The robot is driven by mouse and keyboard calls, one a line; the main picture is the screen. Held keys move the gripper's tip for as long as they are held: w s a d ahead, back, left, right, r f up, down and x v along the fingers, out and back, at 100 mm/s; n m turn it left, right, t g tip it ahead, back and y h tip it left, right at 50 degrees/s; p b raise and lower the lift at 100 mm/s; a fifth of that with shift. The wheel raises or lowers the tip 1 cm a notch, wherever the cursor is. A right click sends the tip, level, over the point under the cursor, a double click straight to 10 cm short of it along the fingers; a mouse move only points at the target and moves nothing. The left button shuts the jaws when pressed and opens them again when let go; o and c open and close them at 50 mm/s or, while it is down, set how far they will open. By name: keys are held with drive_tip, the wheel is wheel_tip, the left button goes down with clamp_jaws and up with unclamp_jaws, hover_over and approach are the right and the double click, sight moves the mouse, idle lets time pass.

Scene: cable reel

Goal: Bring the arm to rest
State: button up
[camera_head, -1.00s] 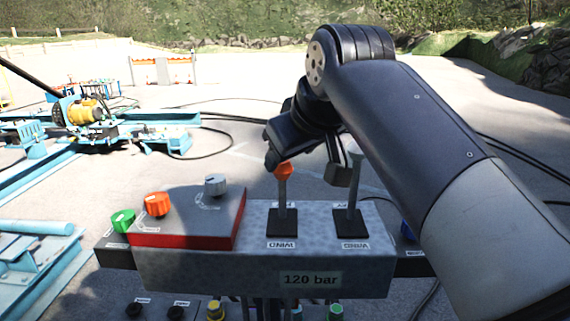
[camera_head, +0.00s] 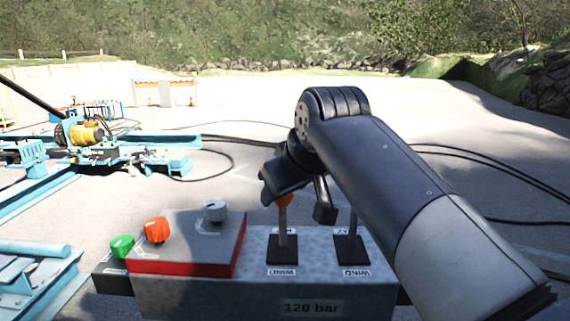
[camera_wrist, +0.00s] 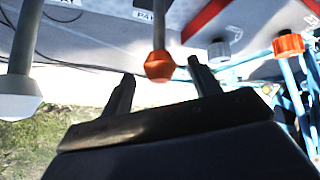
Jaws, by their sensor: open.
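My gripper (camera_head: 297,204) is open above the grey control panel (camera_head: 190,288). In the wrist view its two fingers (camera_wrist: 163,88) stand apart, one on each side of the orange-tipped lever (camera_wrist: 158,66). A clear gap shows around the knob, so they do not appear to grip it. In the head view this lever (camera_head: 287,225) rises just below the fingers, its tip partly hidden by them. A second, pale-tipped lever (camera_wrist: 16,105) stands left in the wrist view; in the head view (camera_head: 352,228) its top is partly hidden by my arm.
Grey (camera_head: 215,210), orange (camera_head: 157,229) and green (camera_head: 122,246) knobs stand on the panel's left side. Blue machinery (camera_head: 95,150) with a yellow motor lies beyond at left. Black cables cross the open paved ground behind. The air above the panel's left half is clear.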

drive_tip(key=x, duration=0.5)
drive_tip(key=shift+w+p, duration=0.1)
drive_tip(key=shift+p, duration=0.25)
drive_tip(key=shift+w+r+g+p, duration=0.2)
drive_tip(key=shift+g+p, duration=0.2)
drive_tip(key=shift+p, duration=0.35)
drive_tip(key=shift+w, duration=0.1)
drive_tip(key=shift+w+f+p, duration=0.1)
drive_tip(key=shift+f+p, duration=0.15)
drive_tip(key=shift+p, duration=0.1)
